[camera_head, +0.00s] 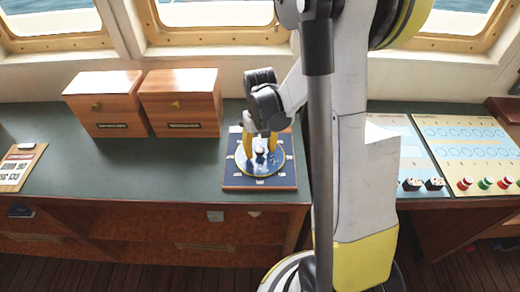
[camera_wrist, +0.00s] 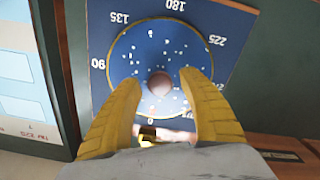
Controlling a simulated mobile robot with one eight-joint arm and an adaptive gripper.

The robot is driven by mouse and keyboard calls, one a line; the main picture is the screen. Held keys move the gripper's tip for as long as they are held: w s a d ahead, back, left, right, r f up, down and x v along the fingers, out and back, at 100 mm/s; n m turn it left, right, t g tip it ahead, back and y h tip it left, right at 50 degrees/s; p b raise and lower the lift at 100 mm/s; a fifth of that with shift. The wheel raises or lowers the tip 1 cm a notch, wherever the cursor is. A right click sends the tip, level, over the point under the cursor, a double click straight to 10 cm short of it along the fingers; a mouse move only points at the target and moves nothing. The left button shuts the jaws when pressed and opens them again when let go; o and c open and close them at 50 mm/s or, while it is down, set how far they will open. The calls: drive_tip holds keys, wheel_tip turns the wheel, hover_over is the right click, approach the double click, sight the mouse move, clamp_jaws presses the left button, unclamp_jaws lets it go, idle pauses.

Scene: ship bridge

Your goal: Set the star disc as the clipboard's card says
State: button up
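The star disc (camera_head: 243,164) is a round blue plate with a pale rim, lying on a square dark blue board (camera_head: 231,184) on the counter. In the wrist view the disc (camera_wrist: 130,55) shows white star dots and a round central knob (camera_wrist: 160,83). The board's scale (camera_wrist: 215,42) reads 90, 135, 180 and 225 around it, with 0 near the bottom. My gripper (camera_head: 261,150) is above the disc, its yellow fingers apart on either side of the knob (camera_wrist: 159,88), with gaps showing. A brass piece (camera_wrist: 147,138) is partly hidden below. The clipboard (camera_head: 18,168) carries a card too small to read.
Two wooden boxes (camera_head: 103,103) (camera_head: 180,102) stand at the back, left of the board. A control panel (camera_head: 468,150) with buttons is at the right. The green counter (camera_head: 130,170) is clear between the clipboard and the board. My arm hides part of the counter.

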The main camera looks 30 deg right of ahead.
clamp_jaws()
drive_tip(key=shift+m, duration=0.3)
drive_tip(key=m+b, duration=0.1)
drive_tip(key=m, duration=0.4)
drive_tip(key=shift+m+b, duration=0.3)
drive_tip(key=shift+b, duration=0.05)
drive_tip(key=m+b, duration=0.1)
drive_tip(key=m, duration=1.2)
drive_tip(key=shift+m+b, duration=0.3)
drive_tip(key=shift+b, duration=0.1)
drive_tip(key=m, duration=0.6)
drive_tip(key=shift+m, duration=0.4)
